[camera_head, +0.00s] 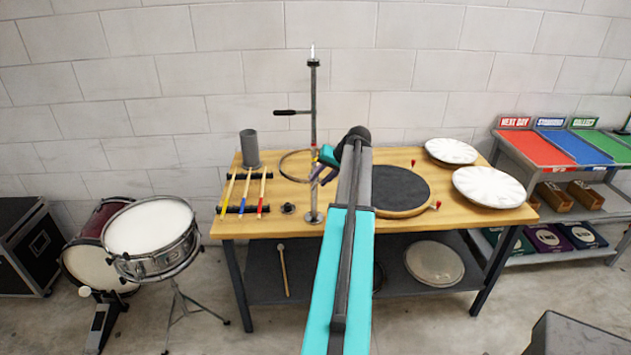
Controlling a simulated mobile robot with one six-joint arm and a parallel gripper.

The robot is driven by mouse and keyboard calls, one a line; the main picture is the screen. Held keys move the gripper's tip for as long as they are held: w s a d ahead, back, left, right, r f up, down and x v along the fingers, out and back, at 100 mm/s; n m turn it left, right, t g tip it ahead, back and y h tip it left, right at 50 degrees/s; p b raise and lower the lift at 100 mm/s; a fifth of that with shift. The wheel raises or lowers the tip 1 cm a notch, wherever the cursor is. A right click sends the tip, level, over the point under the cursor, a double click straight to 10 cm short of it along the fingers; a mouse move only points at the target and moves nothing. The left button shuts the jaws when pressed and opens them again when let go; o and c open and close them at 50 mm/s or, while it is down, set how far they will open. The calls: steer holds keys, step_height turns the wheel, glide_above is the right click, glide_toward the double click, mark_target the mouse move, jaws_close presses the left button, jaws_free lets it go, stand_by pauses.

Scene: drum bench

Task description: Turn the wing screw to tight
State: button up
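A metal stand (313,90) rises upright near the front middle of the wooden bench, with a round foot (312,217) at its base. A short side lever with a black handle (285,112) sticks out to the left from its upper part. Small yellow and red marks show lower on the rod, by my gripper. I cannot make out the wing screw or its position. My gripper (318,174) is at the stand's lower part, at the rod or just beside it. It is small and partly hidden by my own arm, so its opening and any contact are unclear.
Drumsticks (246,190) on black rests and a grey cup (249,148) are at left. A snare drum (150,232) stands left of the bench (280,226).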

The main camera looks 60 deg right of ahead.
mark_target(316, 182)
steer(key=shift+p+x, duration=0.5)
steer(key=shift+x, duration=1.3)
steer(key=shift+c, duration=0.2)
jaws_close()
